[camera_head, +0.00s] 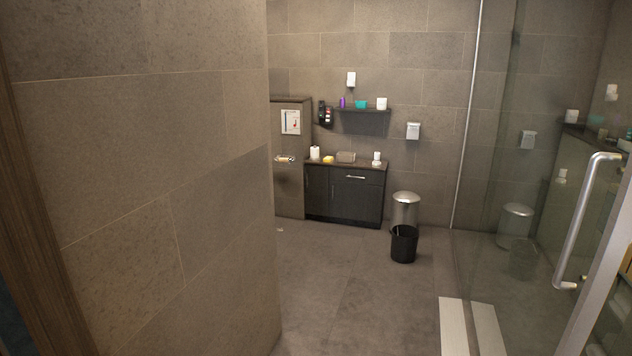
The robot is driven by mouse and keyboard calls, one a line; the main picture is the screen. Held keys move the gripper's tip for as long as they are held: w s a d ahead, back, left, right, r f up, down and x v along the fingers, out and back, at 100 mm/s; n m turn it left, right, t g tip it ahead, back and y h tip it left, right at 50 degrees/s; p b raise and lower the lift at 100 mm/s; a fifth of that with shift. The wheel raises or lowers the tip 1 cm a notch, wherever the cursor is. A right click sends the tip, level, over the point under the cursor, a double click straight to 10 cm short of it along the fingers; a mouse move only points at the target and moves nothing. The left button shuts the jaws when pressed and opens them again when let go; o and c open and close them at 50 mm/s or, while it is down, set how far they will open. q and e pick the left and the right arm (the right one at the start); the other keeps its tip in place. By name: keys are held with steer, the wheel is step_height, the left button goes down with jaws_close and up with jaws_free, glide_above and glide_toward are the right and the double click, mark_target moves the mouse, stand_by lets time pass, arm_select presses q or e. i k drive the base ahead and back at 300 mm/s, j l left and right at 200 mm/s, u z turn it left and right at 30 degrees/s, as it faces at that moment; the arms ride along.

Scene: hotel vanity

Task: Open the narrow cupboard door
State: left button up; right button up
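A dark low cabinet (345,208) stands against the far wall, well ahead of me. Its narrow cupboard door (317,192) is at the left of its front and looks shut. A wider front (356,200) to its right has a pale horizontal handle (355,177) near the top. I cannot make out a handle on the narrow door at this distance. Neither of my grippers shows in the head view.
A tiled wall (150,170) fills the left. A glass door with a metal handle (583,220) is at the right. A black bin (404,245) and a metal bin (405,207) stand right of the cabinet. The floor (345,290) between is mostly clear.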

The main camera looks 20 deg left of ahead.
mark_target(316, 176)
steer(key=i+u, duration=0.3)
steer(key=i, duration=0.55)
steer(key=i+j, duration=0.1)
steer(key=i, duration=0.95)
steer(key=i+j, duration=0.1)
steer(key=i, duration=0.95)
steer(key=i+u, duration=0.1)
steer(key=i, duration=0.4)
steer(key=i+l+u, duration=0.15)
steer(key=i, duration=0.35)
steer(key=i+l+u, duration=0.1)
steer(key=i, duration=0.4)
steer(key=i+l+u, duration=0.1)
steer(key=i+l, duration=0.15)
steer(key=i, duration=0.25)
steer(key=i+j, duration=0.15)
steer(key=i, duration=0.25)
steer(key=i+j, duration=0.15)
steer(key=i, duration=0.3)
steer(key=i+j, duration=0.15)
steer(key=i, duration=0.25)
steer(key=j+u, duration=0.05)
